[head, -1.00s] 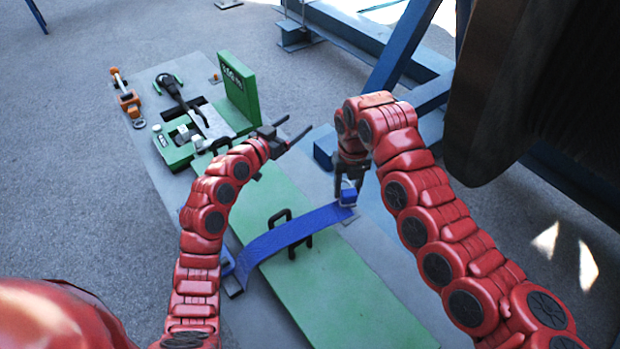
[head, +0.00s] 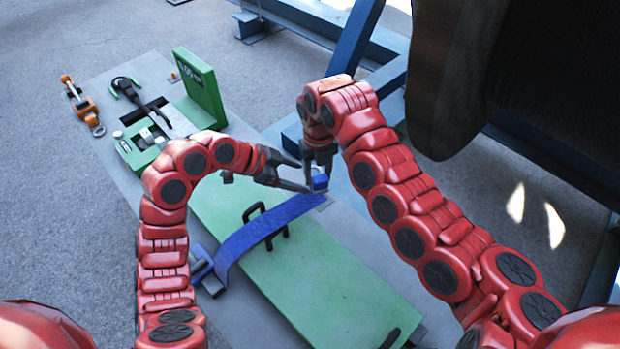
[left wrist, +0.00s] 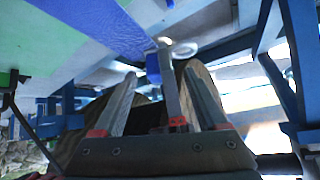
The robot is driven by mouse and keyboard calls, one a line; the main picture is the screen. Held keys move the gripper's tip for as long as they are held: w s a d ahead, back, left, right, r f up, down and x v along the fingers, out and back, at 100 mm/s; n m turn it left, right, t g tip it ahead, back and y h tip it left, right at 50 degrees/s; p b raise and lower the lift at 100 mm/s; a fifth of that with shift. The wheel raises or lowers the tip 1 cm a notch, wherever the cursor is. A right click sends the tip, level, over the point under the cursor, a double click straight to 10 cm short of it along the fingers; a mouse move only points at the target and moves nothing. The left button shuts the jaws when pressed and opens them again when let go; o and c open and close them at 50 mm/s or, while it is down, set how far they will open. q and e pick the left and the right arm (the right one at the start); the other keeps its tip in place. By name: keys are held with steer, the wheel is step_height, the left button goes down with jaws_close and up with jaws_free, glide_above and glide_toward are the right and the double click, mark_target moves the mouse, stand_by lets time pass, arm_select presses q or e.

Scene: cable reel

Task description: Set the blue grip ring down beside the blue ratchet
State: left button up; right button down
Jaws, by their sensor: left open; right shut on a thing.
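The blue grip ring (head: 320,183) shows as a small blue block held at the tips of my right gripper (head: 318,171), which is shut on it. My left gripper (head: 304,177) is open, its fingertips close to the blue block on its left side. In the left wrist view the blue block (left wrist: 153,68) appears between the open left fingers, with a right finger beside it; I cannot tell whether the left fingers touch it. The blue ratchet (head: 202,264) lies at the near left end of a blue strap (head: 262,228), partly hidden by my left arm.
The strap crosses a long green lid (head: 330,280) with black handles (head: 265,222). Blue frame beams (head: 357,45) and a big dark reel (head: 455,75) stand right.

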mark_target(315, 181)
arm_select(q)
steer(key=x, duration=0.6)
steer(key=shift+w+d+f, duration=0.1)
steer(key=shift+d+f, duration=0.1)
steer(key=shift+f, duration=0.15)
jaws_close()
arm_select(e)
steer(key=shift+c, duration=1.2)
jaws_free()
steer(key=shift+a, duration=0.1)
arm_select(q)
steer(key=shift+d+r, duration=0.1)
arm_select(e)
steer(key=shift+s+r, duration=0.1)
